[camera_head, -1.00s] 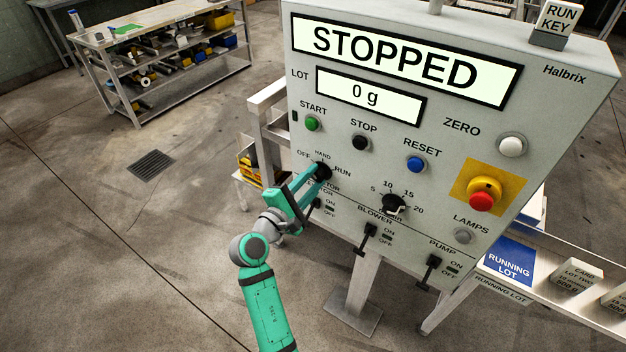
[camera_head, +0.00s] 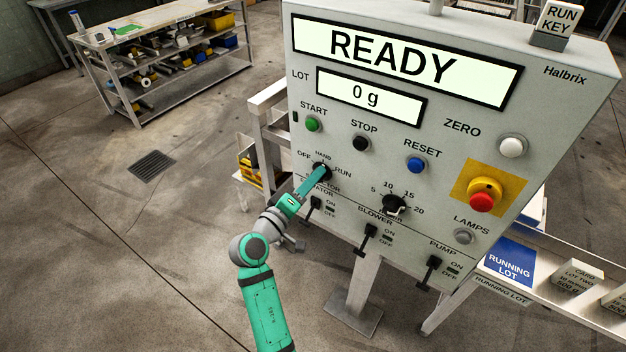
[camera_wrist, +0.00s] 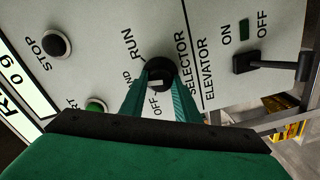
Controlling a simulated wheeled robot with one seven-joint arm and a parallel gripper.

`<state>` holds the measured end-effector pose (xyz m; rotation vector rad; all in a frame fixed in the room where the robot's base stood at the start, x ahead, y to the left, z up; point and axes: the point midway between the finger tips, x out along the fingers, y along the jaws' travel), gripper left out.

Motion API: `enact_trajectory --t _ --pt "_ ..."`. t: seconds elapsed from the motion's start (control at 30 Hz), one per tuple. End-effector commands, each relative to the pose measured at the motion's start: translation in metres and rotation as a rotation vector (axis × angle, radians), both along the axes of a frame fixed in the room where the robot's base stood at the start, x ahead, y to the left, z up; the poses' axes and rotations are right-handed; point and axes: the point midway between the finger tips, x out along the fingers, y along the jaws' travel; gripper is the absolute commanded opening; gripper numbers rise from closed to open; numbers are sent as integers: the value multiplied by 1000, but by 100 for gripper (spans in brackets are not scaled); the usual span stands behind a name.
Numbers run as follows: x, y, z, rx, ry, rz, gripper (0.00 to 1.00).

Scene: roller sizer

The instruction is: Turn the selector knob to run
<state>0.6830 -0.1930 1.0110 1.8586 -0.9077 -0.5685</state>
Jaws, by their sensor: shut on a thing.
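The selector knob (camera_head: 322,168) is a small black knob on the left of the grey control panel, with OFF, HAND and RUN marked around it. In the wrist view the knob (camera_wrist: 161,70) sits between my two teal fingers. My gripper (camera_head: 320,173) is shut on it, and its fingers hide part of the knob and some lettering. A pale mark shows on the knob in the wrist view, but I cannot tell for sure which label it points to. The upper display (camera_head: 393,57) reads READY.
Green START (camera_head: 313,124), black STOP (camera_head: 361,143) and blue RESET (camera_head: 415,164) buttons sit above the knob. An elevator switch (camera_head: 314,206) lies close below my fingers. A dial (camera_head: 394,204) and a red emergency button (camera_head: 482,200) are to the right.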

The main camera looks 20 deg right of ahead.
Motion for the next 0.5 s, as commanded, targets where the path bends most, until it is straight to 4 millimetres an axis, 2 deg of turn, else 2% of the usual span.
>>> enact_trajectory --t 0.5 --pt "-2 -2 -2 300 -378 -5 6"
